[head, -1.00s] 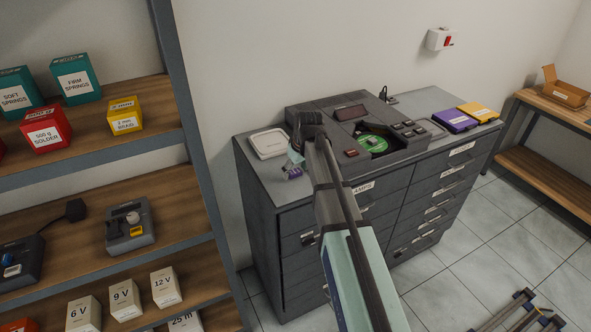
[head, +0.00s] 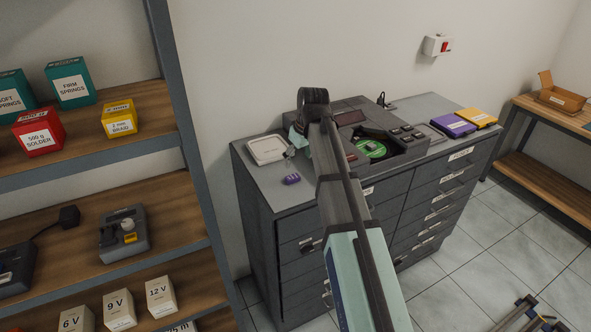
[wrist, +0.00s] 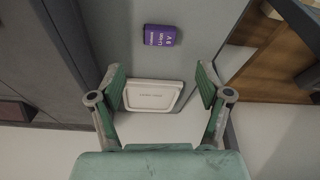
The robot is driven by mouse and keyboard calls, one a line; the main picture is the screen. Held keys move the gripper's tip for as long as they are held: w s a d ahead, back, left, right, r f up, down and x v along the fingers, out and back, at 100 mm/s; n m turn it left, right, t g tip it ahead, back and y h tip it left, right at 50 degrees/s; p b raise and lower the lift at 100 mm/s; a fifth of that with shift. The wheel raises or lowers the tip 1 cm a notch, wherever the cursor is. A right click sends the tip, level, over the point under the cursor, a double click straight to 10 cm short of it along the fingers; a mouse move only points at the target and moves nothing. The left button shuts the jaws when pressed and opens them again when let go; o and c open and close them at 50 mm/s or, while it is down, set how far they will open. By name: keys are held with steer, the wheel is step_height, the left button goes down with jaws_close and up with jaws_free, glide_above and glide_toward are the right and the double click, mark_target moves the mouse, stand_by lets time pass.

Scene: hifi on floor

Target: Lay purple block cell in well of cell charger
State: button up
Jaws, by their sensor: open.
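The purple block cell (head: 291,179) lies on the grey cabinet top near its front left edge. In the wrist view the purple cell (wrist: 160,35) shows its white lettering, beyond the fingertips. My gripper (wrist: 160,86) is open and empty, with a finger on each side of the view and the cell clear of both. In the head view my gripper (head: 298,143) is above the cabinet, behind the cell and partly hidden by my arm. I cannot tell surely which device is the cell charger; a grey device (head: 124,243) with a white knob stands on the middle shelf at left.
A white tray (head: 268,161) sits behind the cell; it shows between my fingers in the wrist view (wrist: 154,108). A grey console (head: 409,152) with a green disc stands to the right. Boxes crowd the left shelves. Bare cabinet top surrounds the cell.

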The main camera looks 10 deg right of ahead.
steer(key=shift+v, duration=1.05)
steer(key=shift+s+r, duration=0.15)
steer(key=shift+r, duration=0.45)
steer(key=c, duration=0.4)
steer(key=shift+o, duration=0.2)
